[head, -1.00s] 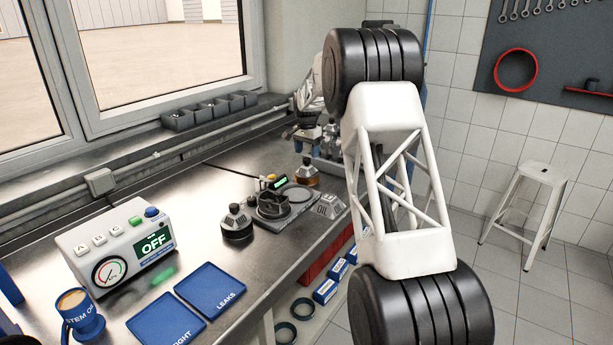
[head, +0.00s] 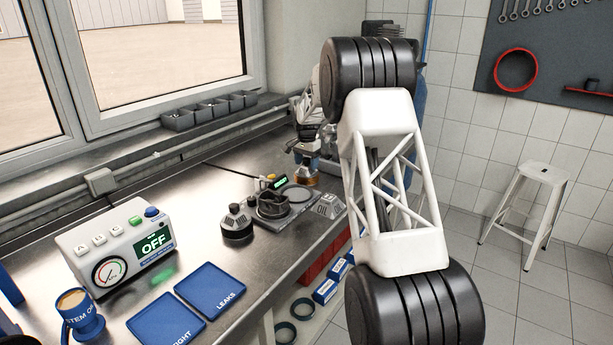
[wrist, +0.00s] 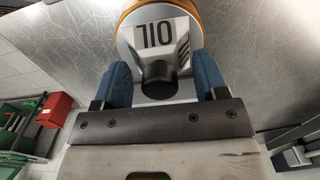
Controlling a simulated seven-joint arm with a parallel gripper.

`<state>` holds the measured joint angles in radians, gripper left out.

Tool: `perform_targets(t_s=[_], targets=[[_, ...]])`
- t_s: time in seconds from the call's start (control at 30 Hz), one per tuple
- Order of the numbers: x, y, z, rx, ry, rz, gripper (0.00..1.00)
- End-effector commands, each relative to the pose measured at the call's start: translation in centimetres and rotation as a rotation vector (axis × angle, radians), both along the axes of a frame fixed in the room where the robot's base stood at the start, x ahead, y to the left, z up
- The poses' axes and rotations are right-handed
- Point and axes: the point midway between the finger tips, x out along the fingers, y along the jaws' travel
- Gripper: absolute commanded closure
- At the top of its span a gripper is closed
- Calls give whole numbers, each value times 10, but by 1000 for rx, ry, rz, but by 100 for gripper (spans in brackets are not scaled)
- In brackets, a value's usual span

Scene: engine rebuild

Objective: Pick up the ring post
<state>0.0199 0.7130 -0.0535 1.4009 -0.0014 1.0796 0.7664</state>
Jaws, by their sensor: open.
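My gripper (wrist: 163,78) is open, its blue fingers on either side of the black cap of a container marked OIL (wrist: 160,35). I cannot tell whether the fingers touch it. In the head view my gripper (head: 307,162) is at this amber oil container (head: 306,181) at the back of the bench and hides its top. I cannot make out for certain which thing is the ring post. A dark, round, capped part (head: 237,223) stands on the bench, left of a grey fixture (head: 275,205).
A grey piece (head: 329,205) lies right of the fixture, near the bench edge. A tester reading OFF (head: 118,245), blue trays (head: 212,288) and a blue cup (head: 82,318) are nearer the front. Dark bins (head: 210,108) line the sill.

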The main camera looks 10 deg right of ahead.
Motion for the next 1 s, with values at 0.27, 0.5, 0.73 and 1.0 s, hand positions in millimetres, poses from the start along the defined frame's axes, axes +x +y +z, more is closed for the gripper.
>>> perform_targets(t_s=[0.27, 0.5, 0.73, 1.0], targets=[[0, 0, 0, 0, 0, 0, 57], [0, 0, 0, 0, 0, 0, 93], [0, 0, -2, 1, 2, 0, 100], [0, 0, -3, 0, 3, 0, 100]])
